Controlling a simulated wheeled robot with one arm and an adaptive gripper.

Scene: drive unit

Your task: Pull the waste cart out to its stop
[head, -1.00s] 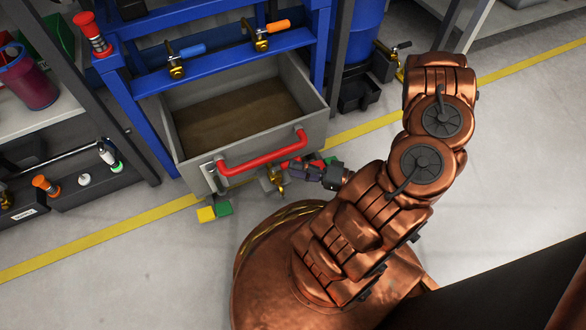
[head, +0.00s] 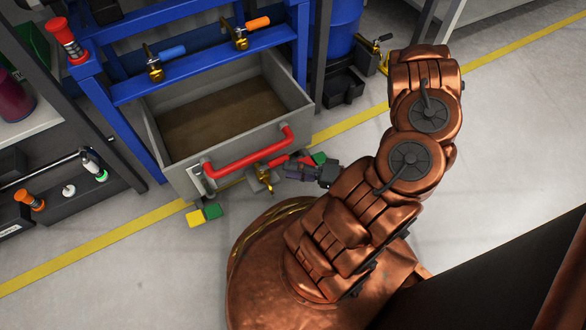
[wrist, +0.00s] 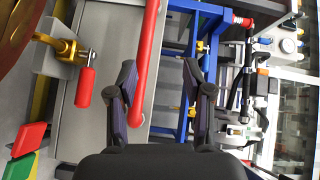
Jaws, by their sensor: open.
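The waste cart (head: 173,165) is an open grey bin with a brown inside, standing partly out in front of a blue frame (head: 190,72). A red bar handle (head: 247,154) runs along its front face. The cart's rear is hidden under the frame.
A brass valve with a red grip (wrist: 86,87) sits low on the cart's front, close to my gripper. Yellow (head: 195,218) and green (head: 212,211) blocks are near the cart's lower left corner. A dark shelf (head: 85,195) stands left.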

